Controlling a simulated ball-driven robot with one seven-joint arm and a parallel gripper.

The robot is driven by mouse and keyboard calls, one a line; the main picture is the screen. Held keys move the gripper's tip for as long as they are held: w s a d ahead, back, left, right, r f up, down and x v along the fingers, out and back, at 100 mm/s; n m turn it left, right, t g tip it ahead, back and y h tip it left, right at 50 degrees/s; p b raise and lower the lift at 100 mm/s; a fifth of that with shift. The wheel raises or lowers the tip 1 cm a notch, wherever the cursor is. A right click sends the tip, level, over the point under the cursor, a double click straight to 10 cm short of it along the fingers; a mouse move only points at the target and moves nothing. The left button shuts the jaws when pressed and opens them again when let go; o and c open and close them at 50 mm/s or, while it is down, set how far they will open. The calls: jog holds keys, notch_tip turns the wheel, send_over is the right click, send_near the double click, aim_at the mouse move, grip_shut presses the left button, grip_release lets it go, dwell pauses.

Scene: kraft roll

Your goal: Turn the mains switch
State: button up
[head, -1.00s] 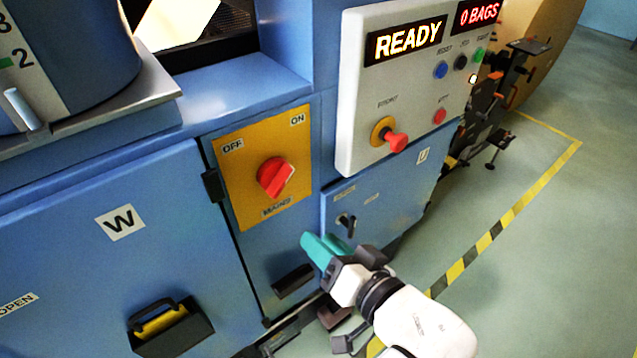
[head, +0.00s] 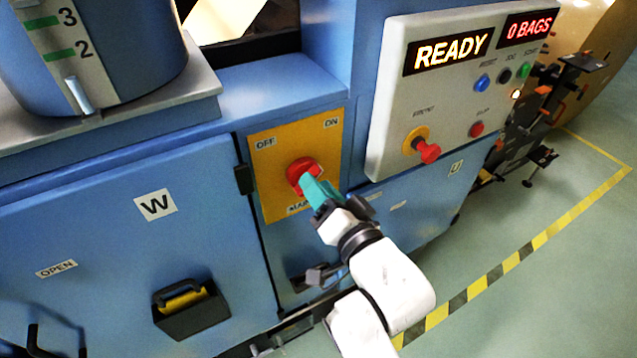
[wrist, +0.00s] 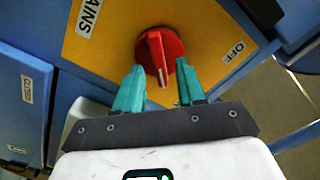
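The red mains switch (head: 302,175) is a round knob with a raised grip bar on a yellow plate (head: 272,210) marked OFF, ON and MAINS. In the head view my gripper (head: 313,183) is at the knob and hides its lower right part. In the wrist view the knob (wrist: 160,57) lies just beyond and between the two teal fingertips (wrist: 160,72). The fingers are apart, one on each side of the grip bar, with visible gaps to it. My gripper is open and holds nothing.
A grey control panel (head: 385,140) right of the switch carries a red emergency knob (head: 428,152), buttons and displays reading READY and 0 BAGS. A blue door marked W (head: 110,260) with a black handle (head: 190,310) is on the left. Floor on the right is open.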

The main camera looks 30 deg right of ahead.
jog(key=shift+w, duration=0.4)
grip_shut()
